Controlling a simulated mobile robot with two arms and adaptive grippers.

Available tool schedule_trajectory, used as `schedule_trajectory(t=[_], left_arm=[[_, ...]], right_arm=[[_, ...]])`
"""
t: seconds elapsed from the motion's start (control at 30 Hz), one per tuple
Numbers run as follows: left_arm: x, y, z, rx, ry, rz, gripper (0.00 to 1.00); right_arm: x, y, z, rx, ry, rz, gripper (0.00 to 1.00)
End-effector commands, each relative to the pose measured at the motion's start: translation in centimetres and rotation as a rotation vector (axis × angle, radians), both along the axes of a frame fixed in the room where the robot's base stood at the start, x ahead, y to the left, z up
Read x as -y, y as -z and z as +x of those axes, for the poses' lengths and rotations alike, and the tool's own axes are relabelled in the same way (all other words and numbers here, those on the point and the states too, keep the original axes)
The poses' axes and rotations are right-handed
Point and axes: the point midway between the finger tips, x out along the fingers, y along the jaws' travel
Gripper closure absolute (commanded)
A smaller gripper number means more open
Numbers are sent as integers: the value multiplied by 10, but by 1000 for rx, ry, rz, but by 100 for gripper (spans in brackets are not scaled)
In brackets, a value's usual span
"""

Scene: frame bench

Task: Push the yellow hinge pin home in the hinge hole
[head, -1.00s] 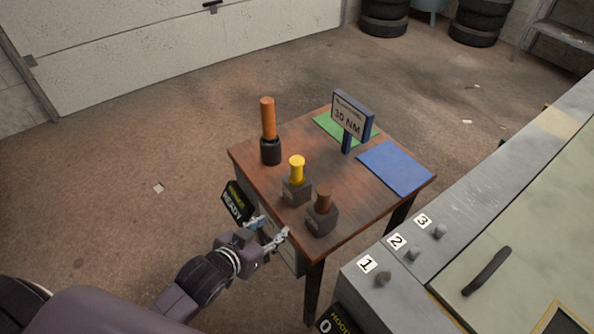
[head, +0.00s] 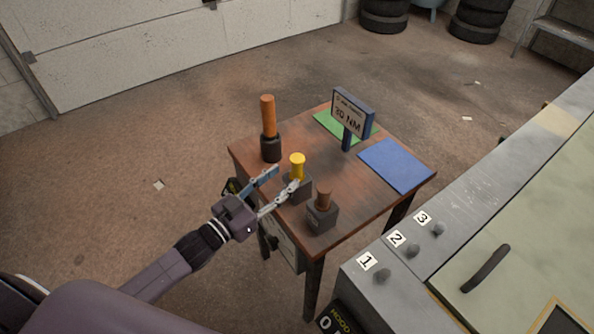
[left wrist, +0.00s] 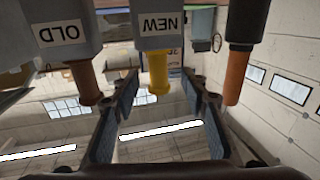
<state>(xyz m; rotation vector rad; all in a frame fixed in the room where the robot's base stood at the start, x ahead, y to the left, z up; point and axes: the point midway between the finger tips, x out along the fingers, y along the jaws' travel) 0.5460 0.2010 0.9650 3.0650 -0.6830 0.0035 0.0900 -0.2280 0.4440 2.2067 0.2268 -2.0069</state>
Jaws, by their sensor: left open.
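The yellow hinge pin (head: 297,165) stands upright in a dark grey block (head: 298,187) on the small wooden table. In the left wrist view, which appears upside down, the yellow pin (left wrist: 159,76) hangs from a block marked NEW (left wrist: 168,22). My left gripper (head: 286,178) is open and empty, its fingers pointing at the pin from the left. In the wrist view the pin lies between the two fingers, with gaps on both sides. I cannot make out a hinge hole. My right gripper is out of view.
A brown pin (head: 324,198) stands in a block marked OLD (left wrist: 62,30), beside the yellow one. An orange-handled tool (head: 268,118) stands behind in a black holder. A 30 NM sign (head: 352,113), green mat (head: 328,126) and blue mat (head: 397,167) share the table. Numbered studs (head: 412,250) line the bench.

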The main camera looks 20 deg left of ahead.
Motion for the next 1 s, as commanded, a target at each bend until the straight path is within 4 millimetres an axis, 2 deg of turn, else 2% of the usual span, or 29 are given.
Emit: schedule_trajectory(t=[0.3, 0.4, 0.73, 1.0], left_arm=[[20, -6, 35, 0, -1, -1, 59], [25, -3, 46, 0, -1, -1, 59], [28, -1, 52, -2, -1, 1, 59], [27, -1, 52, -1, -1, 2, 88]], right_arm=[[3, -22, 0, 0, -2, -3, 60], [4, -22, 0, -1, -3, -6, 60], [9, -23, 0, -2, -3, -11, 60], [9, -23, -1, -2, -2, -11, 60]])
